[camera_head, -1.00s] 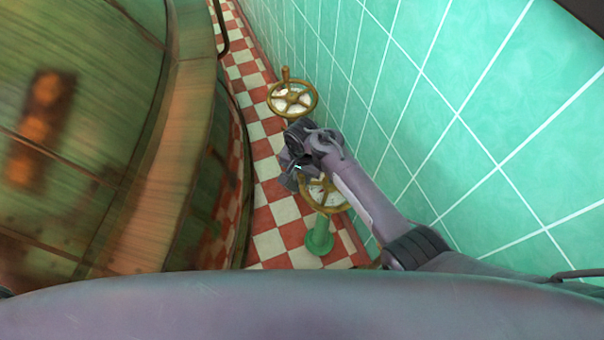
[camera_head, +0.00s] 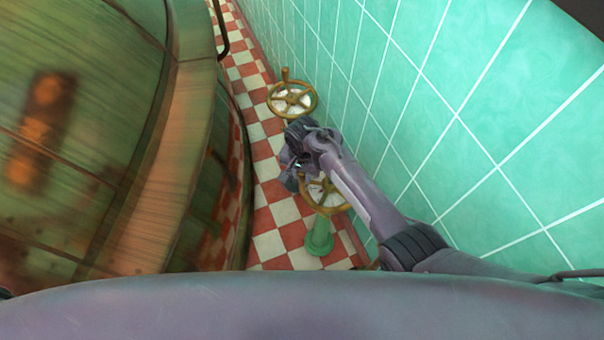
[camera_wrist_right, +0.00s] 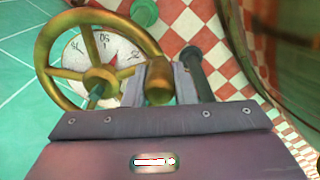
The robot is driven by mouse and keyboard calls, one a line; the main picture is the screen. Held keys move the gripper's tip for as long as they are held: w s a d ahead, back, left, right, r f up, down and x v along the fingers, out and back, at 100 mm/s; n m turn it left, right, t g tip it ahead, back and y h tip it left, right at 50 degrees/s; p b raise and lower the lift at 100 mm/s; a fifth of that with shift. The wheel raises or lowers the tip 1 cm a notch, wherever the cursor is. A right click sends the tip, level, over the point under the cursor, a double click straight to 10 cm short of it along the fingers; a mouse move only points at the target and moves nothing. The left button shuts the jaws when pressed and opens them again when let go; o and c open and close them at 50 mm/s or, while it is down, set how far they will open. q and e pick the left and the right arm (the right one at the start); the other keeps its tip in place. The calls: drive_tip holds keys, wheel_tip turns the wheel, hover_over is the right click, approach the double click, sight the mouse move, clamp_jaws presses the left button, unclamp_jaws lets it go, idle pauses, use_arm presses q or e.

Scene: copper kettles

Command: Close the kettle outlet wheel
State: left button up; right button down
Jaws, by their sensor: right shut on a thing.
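The near brass wheel (camera_head: 325,208) stands on a green post (camera_head: 320,238) by the tiled wall, with a pale dial under its spokes. My right gripper (camera_head: 293,170) is at its upper left side and covers part of the rim. In the right wrist view the wheel's rim and spokes (camera_wrist_right: 97,76) and the dial (camera_wrist_right: 119,53) show at the left. There the gripper is shut on the wheel's upright brass knob (camera_wrist_right: 159,82), which sits between the fingers. A second brass wheel with a knob (camera_head: 292,98) stands farther off, apart from the gripper. My left gripper is not in view.
A large copper kettle (camera_head: 80,130) fills the left side. The green tiled wall (camera_head: 470,130) rises close on the right, beside my right arm. A narrow red and white checkered floor (camera_head: 268,215) runs between them. A dark rod (camera_wrist_right: 194,65) stands beside the knob.

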drive_tip(key=shift+w+d, duration=0.25)
drive_tip(key=shift+w, duration=0.5)
drive_tip(key=shift+w+d, duration=0.25)
drive_tip(key=shift+w, duration=0.5)
drive_tip(key=shift+w+d, duration=0.5)
drive_tip(key=shift+w, duration=0.25)
drive_tip(key=shift+w+d, duration=0.45)
drive_tip(key=shift+d, duration=0.1)
drive_tip(key=shift+s+d+f, duration=0.15)
drive_tip(key=shift+s+f, duration=0.1)
drive_tip(key=shift+f, duration=0.05)
drive_tip(key=c, duration=1.2)
unclamp_jaws()
drive_tip(key=shift+d, duration=0.1)
drive_tip(key=shift+r, duration=0.15)
drive_tip(key=shift+w+a, duration=0.1)
drive_tip(key=shift+a, duration=0.1)
drive_tip(key=shift+r, duration=0.3)
drive_tip(key=shift+r+p, duration=0.6)
drive_tip(key=shift+r, duration=3)
